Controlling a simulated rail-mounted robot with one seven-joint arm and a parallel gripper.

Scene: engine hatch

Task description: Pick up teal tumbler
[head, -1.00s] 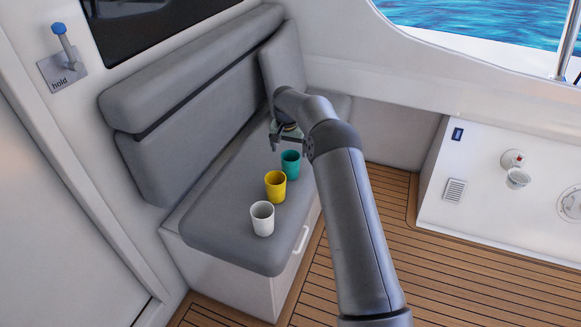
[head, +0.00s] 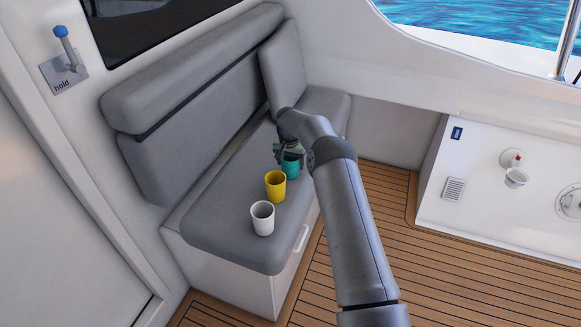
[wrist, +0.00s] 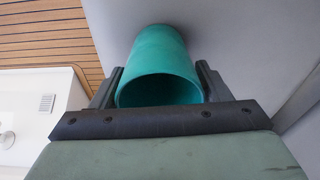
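The teal tumbler (head: 291,168) stands on the grey bench seat, the farthest in a row of three cups. In the head view my gripper (head: 289,156) is down at its top and hides part of its rim. In the wrist view the teal tumbler (wrist: 158,60) lies between the two dark fingers (wrist: 158,82), one on each side. The fingers are apart. The left finger looks close to the wall, and a small gap shows on the right. I cannot tell whether either finger touches it.
A yellow cup (head: 275,186) stands just in front of the teal tumbler, and a white cup (head: 262,218) is nearer still. The seat (head: 225,225) has a backrest (head: 200,130) behind. The wooden floor (head: 380,220) is clear to the right.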

